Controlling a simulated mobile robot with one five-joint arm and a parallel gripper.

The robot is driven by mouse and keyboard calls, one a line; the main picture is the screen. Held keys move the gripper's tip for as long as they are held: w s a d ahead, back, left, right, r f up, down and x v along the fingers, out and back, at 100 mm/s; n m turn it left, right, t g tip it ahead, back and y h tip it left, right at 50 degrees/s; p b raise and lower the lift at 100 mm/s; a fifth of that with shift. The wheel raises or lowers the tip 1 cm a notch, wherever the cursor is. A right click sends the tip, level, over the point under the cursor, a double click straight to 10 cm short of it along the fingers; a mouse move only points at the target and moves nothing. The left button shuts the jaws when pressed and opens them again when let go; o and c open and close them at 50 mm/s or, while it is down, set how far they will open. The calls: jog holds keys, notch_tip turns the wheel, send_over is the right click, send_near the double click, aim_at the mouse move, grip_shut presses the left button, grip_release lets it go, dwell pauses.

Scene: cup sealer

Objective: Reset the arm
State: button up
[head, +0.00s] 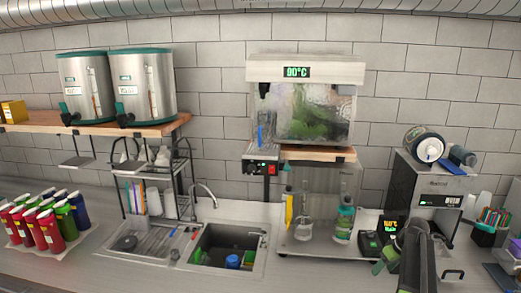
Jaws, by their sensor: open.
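My arm rises at the lower right of the head view, in front of the cup sealer (428,195). My gripper (384,261) is small in this view, with green finger parts to the left of the dark arm link. It is open, and I see nothing held in it. It is close to a small black device with a lit green display (390,226), but I cannot tell whether they touch. My arm hides part of the counter and the sealer's lower front.
A sink (228,247) is set in the counter at the middle. Several red, green and blue containers stand in a tray (60,254) at left. A glass-fronted dispenser (305,105) stands above a lower shelf with bottles (343,222). A pen holder (484,237) is at right.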

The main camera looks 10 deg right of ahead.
jog(key=s+a+f+g+b, duration=0.1)
jog(key=a+f+b, duration=0.45)
jog(key=a, duration=0.75)
jog(key=s+a+f+g+b, duration=0.1)
jog(key=a+f+b, duration=0.5)
jog(key=a, duration=0.7)
jog(key=s+a+f+m+b, duration=0.1)
jog(key=s+a+f+b, duration=0.2)
jog(key=a, duration=0.5)
jog(key=s+a+f+g+h+b, duration=0.1)
jog(key=s+a+f+b, duration=0.2)
jog(key=a, duration=0.5)
notch_tip(320, 180, down, 2)
jog(key=shift+s+a+f+m, duration=0.15)
jog(key=shift+s+a+m, duration=0.2)
jog(key=shift+s, duration=0.35)
